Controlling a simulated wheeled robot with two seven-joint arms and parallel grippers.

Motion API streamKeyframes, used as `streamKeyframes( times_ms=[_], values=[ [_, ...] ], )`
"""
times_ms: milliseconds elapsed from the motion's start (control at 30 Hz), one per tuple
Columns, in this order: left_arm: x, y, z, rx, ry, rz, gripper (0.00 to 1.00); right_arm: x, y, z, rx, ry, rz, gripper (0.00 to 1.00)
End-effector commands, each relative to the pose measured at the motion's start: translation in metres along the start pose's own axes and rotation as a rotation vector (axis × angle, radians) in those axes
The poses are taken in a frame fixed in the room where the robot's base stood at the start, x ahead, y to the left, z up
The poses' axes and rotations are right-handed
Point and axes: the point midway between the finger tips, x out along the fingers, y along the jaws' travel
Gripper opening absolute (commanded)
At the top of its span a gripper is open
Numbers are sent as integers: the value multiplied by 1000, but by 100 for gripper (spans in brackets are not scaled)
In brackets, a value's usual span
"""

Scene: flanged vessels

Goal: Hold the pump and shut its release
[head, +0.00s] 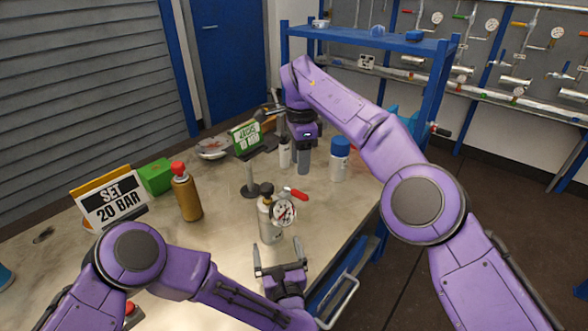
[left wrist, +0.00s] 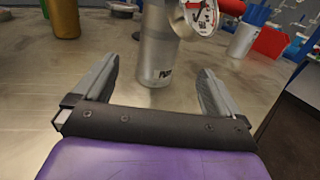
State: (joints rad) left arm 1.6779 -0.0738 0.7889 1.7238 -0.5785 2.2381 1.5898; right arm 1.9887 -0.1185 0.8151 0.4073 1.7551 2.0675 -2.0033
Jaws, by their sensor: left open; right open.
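The pump (head: 267,224) is a silver upright cylinder with a dark top and a round white gauge (head: 284,212) on its side. Its release looks like the red lever (head: 297,194), which sticks out to the right above the gauge. My left gripper (head: 277,246) is open at the near side of the pump. In the left wrist view the pump body (left wrist: 157,50) stands beyond and between the spread fingertips, and neither finger visibly touches it. My right gripper (head: 294,160) is pointed down behind the pump, open and empty; its fingers are hard to tell from the items around it.
A brown bottle with a red cap (head: 186,197), a "SET 20 BAR" sign (head: 112,202) and a green box (head: 156,176) stand left. A blue-capped white bottle (head: 340,160) stands behind right. The blue shelf frame (head: 440,100) rises at the back right. The bench's right edge is close to the pump.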

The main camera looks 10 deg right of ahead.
Motion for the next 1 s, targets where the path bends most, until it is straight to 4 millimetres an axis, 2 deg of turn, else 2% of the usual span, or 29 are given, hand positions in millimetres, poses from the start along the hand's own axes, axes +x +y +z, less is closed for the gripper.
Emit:
streamKeyframes(
  times_ms=[167,400,500,633,900,967,1000],
  values=[
    [27,3,0,-2,0,8,98,0,0,1,-2,-4,1,43],
    [78,2,0,0,-1,7,98,0,0,0,0,-1,0,43],
    [92,1,0,-1,-1,5,98,0,0,0,0,0,0,43],
    [102,1,0,0,0,3,98,0,0,0,0,0,0,43],
    [104,1,0,0,0,2,98,0,0,0,1,1,0,43],
    [104,1,0,0,0,2,79,0,0,0,1,1,0,43],
    [104,1,0,0,0,2,66,0,0,0,1,1,0,43]
  ],
)
